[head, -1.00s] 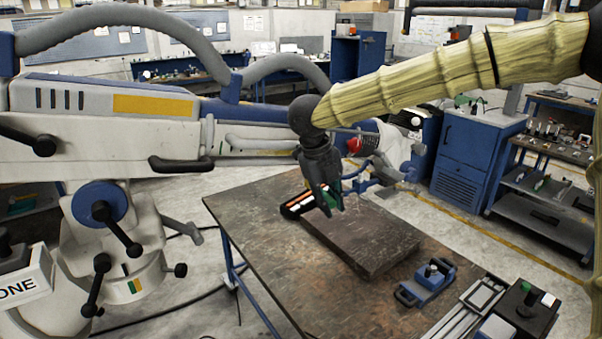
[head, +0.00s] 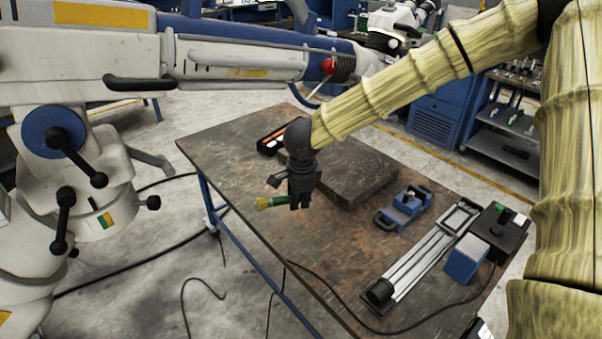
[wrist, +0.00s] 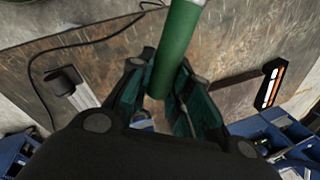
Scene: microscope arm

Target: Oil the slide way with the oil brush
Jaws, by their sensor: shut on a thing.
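The oil brush (head: 275,202) has a green handle and pale yellowish bristles. My gripper (head: 299,203) is shut on its handle and holds it about level, bristles to the left, over the left front part of the table. In the wrist view the green handle (wrist: 178,48) stands between the fingers (wrist: 165,82); the bristles are outside that view. The slide way (head: 428,252), a long silver double rail, lies on the table to the right of my gripper, apart from the brush. Its dark end (wrist: 66,82) seems to show at left in the wrist view.
A thick stone-like plate (head: 362,180) lies behind my gripper, with a small black tray (head: 268,143) by it. A blue clamp-like device (head: 405,205), a blue block (head: 466,258) and a dark box (head: 498,228) surround the slide way. A black cable (head: 375,330) crosses the front.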

